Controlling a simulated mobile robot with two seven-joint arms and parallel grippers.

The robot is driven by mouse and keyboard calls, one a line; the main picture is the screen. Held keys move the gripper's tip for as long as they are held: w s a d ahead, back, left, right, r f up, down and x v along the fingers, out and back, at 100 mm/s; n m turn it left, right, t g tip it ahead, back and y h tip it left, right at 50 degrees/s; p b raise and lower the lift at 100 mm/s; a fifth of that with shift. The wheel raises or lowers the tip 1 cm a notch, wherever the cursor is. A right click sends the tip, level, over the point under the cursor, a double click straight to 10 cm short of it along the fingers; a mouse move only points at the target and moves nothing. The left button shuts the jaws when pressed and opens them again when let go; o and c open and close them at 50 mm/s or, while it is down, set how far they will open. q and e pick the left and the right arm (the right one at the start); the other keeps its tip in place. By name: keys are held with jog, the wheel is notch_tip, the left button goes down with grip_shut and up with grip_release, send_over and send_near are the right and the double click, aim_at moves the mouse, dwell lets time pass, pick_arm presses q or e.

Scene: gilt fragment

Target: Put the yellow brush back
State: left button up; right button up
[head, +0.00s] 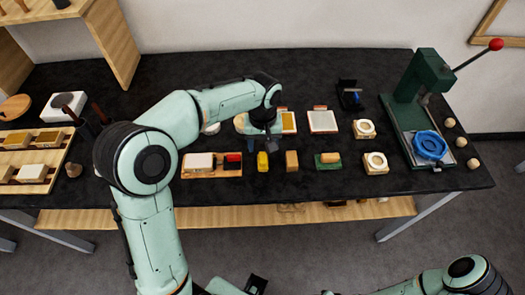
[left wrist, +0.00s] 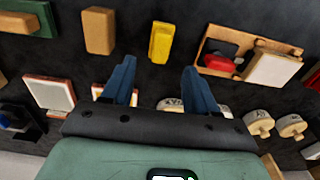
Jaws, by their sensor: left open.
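The yellow brush (head: 262,161) is a small yellow block lying on the dark table, near its front edge. It also shows in the left wrist view (left wrist: 160,43), beyond the fingertips and roughly between them. My left gripper (head: 266,143) hangs over the table just behind the brush. Its two blue fingers (left wrist: 158,68) are apart with nothing between them. A wooden tray (head: 215,174) left of the brush holds a white block and a red and black piece.
A tan block (head: 292,161) stands close right of the brush. A green board (head: 328,166) with a tan block on it lies farther right. Framed white panels (head: 322,121) lie behind. A green lever press (head: 415,100) stands at the right end. The table's front strip is clear.

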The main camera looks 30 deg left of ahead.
aim_at(263, 156)
pick_arm(q)
notch_tip(263, 156, up, 5)
jog(key=shift+f, duration=0.1)
dwell(0.7)
